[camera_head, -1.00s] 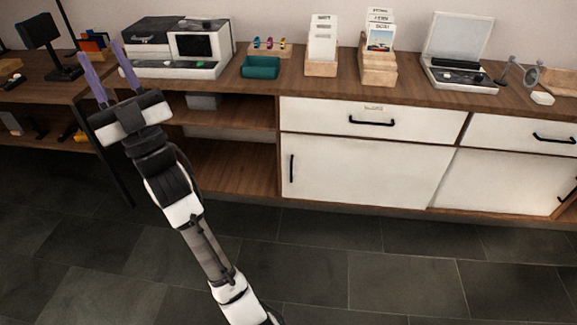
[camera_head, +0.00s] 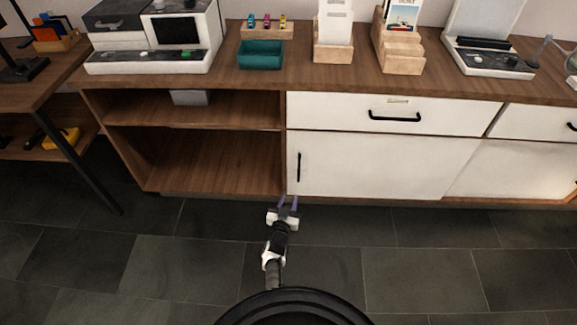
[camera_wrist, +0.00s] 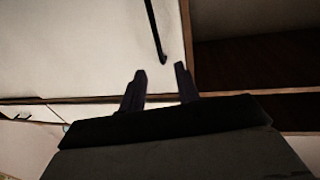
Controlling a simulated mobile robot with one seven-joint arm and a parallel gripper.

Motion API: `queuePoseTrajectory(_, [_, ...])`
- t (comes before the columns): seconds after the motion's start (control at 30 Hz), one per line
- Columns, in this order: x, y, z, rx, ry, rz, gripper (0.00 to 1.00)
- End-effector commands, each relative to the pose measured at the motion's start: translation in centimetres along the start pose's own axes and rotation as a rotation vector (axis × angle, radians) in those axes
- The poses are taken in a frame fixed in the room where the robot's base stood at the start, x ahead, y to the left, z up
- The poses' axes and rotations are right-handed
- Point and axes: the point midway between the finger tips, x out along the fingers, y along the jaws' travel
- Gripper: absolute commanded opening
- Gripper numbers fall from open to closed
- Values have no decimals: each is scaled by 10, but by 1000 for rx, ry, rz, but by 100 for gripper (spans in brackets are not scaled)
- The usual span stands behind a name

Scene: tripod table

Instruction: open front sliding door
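The white front sliding door (camera_head: 385,165) sits under a drawer in the long wooden cabinet, closed against the open shelves' upright. Its black vertical handle (camera_head: 298,167) is near its left edge. My gripper (camera_head: 288,198) is low, just in front of and below the handle, its two purple fingers apart and empty. In the wrist view the door (camera_wrist: 80,50) and its handle (camera_wrist: 156,32) appear upside down. The handle's end points between the open fingertips (camera_wrist: 160,70). I cannot tell whether they touch it.
A second white door (camera_head: 520,175) adjoins on the right. A drawer with a black handle (camera_head: 395,116) is above. Open shelves (camera_head: 195,165) lie left of the door. A side table leg (camera_head: 80,162) stands further left. The dark tiled floor (camera_head: 420,270) in front is clear.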

Motion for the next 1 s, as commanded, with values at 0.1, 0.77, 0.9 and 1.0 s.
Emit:
queuePoseTrajectory(0.1, [2,6,9,-3,-10,12,32])
queuePoseTrajectory(0.77, [104,6,12,-1,-6,10,32])
queuePoseTrajectory(0.9, [120,5,11,-2,-7,8,32])
queuePoseTrajectory(1.0, [128,5,10,-2,-8,8,32])
